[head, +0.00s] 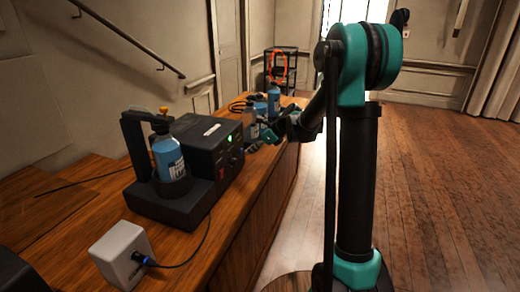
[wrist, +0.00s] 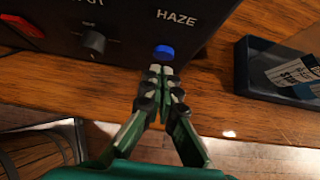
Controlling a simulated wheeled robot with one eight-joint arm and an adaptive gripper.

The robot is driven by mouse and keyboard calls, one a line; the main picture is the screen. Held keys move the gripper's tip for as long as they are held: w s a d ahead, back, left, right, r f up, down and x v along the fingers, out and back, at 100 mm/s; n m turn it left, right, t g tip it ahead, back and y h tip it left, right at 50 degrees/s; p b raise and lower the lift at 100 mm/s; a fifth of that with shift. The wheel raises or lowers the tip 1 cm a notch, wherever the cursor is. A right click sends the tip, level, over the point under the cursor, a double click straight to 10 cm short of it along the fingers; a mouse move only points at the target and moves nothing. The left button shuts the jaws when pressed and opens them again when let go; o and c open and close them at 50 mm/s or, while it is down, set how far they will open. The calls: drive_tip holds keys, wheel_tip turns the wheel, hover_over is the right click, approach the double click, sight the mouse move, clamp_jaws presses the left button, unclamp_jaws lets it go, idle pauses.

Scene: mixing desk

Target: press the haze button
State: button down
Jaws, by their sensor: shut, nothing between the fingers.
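The haze button is a round blue button (wrist: 164,52) under the white word HAZE on the front of a black machine (wrist: 125,20). In the head view this machine (head: 207,142) stands on the wooden desk. My gripper (wrist: 160,70) is shut and empty, with its fingertips just below the button in the wrist view. I cannot tell whether the tips touch it. In the head view my gripper (head: 254,144) is small and dark, just right of the machine's front.
A knob (wrist: 93,42) and a red switch (wrist: 22,26) sit left on the panel. A dark tray (wrist: 243,75) holding a labelled item lies right. A blue bottle (head: 168,157) stands in a holder at the machine. A white box (head: 122,254) with a cable is nearer.

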drive_tip(key=shift+w+a, duration=0.25)
drive_tip(key=shift+a, duration=0.35)
drive_tip(key=shift+w+a+r, duration=0.1)
drive_tip(key=shift+w+a, duration=0.2)
drive_tip(key=shift+a, duration=0.45)
drive_tip(key=shift+s+d, duration=0.1)
drive_tip(key=shift+d, duration=0.15)
approach(242, 150)
drive_tip(key=d, duration=0.1)
drive_tip(key=s+d, duration=0.1)
drive_tip(key=d, duration=0.1)
drive_tip(key=s+d+r, duration=0.1)
drive_tip(key=d, duration=0.1)
drive_tip(key=shift+d+r, duration=0.15)
drive_tip(key=shift+d, duration=0.05)
